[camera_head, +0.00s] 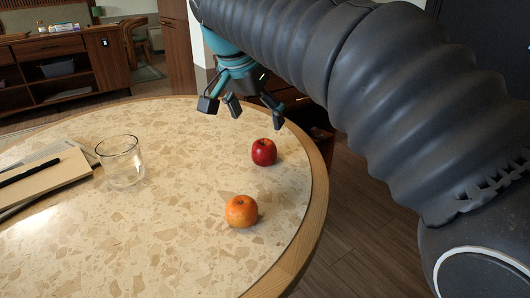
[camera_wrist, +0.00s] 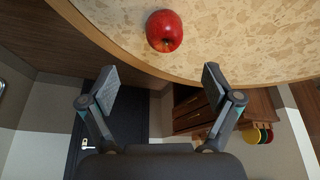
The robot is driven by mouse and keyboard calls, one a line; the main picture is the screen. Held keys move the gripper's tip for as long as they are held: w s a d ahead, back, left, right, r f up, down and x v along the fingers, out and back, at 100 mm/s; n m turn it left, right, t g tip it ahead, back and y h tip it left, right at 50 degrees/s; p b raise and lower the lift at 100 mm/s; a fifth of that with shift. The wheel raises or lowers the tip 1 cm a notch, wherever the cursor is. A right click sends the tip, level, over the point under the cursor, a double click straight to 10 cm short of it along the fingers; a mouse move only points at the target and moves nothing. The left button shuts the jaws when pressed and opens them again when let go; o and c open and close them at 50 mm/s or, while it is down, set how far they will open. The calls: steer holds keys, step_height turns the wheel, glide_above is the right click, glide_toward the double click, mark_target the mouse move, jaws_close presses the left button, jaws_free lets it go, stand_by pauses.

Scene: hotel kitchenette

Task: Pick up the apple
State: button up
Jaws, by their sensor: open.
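A red apple (camera_head: 264,152) sits on the round stone-patterned table (camera_head: 180,225) near its right edge. In the wrist view the apple (camera_wrist: 164,31) is at the top, beyond the fingertips. My gripper (camera_head: 240,110) is above the far edge of the table, up and to the left of the apple in the head view. In the wrist view my gripper (camera_wrist: 158,88) has its fingers spread wide with nothing between them. The gripper and the apple are apart.
An orange fruit (camera_head: 241,211) sits on the table in front of the apple. A clear glass (camera_head: 121,162) stands to the left, beside a notebook (camera_head: 45,180) with a black pen (camera_head: 28,172). The table between glass and fruit is clear.

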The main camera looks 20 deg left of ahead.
mark_target(262, 144)
steer(key=x, duration=0.6)
steer(key=shift+b, duration=0.3)
steer(key=shift+a+x, duration=0.2)
steer(key=shift+x, duration=1.15)
steer(key=shift+a+x, duration=0.2)
steer(key=shift+x, duration=1.15)
steer(key=shift+s, duration=0.1)
steer(key=c, duration=1.3)
